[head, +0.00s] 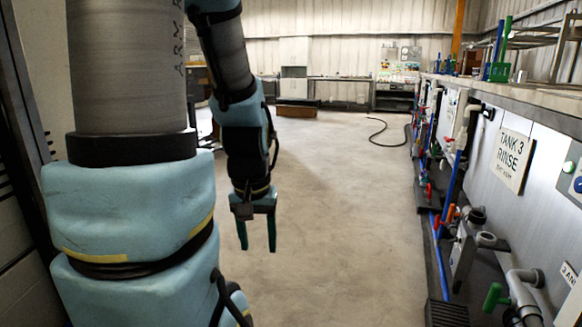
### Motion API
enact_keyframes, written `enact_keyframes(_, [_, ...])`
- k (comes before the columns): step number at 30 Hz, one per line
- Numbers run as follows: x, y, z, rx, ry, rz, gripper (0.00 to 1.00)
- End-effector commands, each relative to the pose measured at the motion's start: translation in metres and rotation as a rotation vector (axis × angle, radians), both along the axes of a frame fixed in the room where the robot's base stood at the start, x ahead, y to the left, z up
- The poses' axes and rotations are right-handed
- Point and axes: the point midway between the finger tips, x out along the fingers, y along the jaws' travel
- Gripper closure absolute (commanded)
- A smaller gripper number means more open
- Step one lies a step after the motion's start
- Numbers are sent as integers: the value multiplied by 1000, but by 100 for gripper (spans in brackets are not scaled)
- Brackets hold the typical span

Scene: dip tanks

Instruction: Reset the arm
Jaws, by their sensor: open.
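My arm fills the left of the head view, with light blue covers and grey tube sections. One tube has "ARM" lettered on it. My gripper (257,232) hangs from the arm's end and points down over bare floor. Its two dark teal fingers are apart, with nothing between them. No object is near the fingers.
Along the right runs a tank line with a "TANK 3 RINSE" sign (512,160), pipes, coloured valves and a green-handled valve (494,297) low in front. A black hose (378,132) lies on the floor farther back. Benches (345,80) stand at the far wall. The middle floor is clear.

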Motion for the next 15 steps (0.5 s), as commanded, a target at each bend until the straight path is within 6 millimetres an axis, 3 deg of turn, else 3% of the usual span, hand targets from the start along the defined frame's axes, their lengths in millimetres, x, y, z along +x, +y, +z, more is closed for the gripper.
enact_keyframes(1, [0, 0, 34, 0, 0, 0, 43])
enact_keyframes(6, [0, 0, 86, 0, 0, 0, 43])
enact_keyframes(12, [0, 0, 135, 0, 0, 0, 43])
enact_keyframes(15, [0, 0, 148, 0, 0, 0, 43])
